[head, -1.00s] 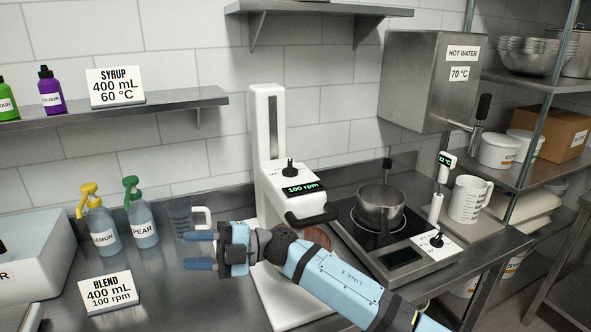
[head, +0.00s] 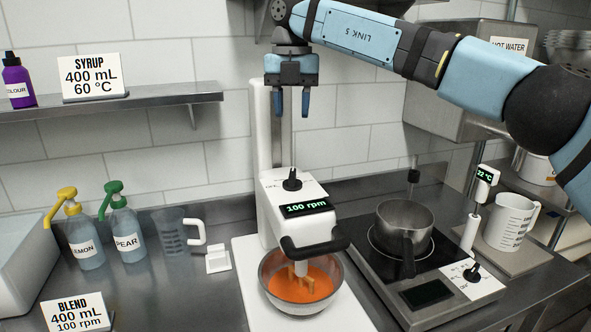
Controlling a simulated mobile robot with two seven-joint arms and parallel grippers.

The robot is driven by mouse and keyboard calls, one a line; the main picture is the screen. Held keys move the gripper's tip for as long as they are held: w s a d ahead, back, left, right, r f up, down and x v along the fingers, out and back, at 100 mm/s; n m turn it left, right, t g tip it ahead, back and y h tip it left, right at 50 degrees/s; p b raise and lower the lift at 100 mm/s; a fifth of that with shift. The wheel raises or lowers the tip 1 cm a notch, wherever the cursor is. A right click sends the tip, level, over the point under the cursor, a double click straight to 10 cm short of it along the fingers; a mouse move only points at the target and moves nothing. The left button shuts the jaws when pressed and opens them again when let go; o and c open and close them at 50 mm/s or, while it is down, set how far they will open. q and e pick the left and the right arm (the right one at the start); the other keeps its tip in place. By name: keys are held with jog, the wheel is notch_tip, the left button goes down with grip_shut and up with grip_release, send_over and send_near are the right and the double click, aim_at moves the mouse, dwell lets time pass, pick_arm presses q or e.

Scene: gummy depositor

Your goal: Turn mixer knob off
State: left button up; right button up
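The white mixer (head: 264,150) stands on the steel counter, and its display (head: 306,208) reads 100 rpm. The black mixer knob (head: 292,180) sits on top of the mixer head, just behind the display. My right gripper (head: 292,104) points down above the knob, a clear gap above it. Its two blue fingers are apart with nothing between them. Below the mixer head, a metal bowl (head: 268,277) holds orange liquid (head: 304,284) with the beater in it. My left gripper is out of view.
A saucepan (head: 405,222) stands on the hotplate (head: 375,262) to the right, with its own knob (head: 472,273). Lemon (head: 86,243) and pear (head: 127,236) bottles and a clear jug (head: 174,236) stand left. The wall shelf (head: 150,101) is at upper left.

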aim_at(292, 172)
notch_tip(292, 172, down, 14)
jog(key=shift+s+r+p, duration=0.1)
jog(key=shift+r+p, duration=0.15)
jog(key=shift+p, duration=0.05)
grip_shut()
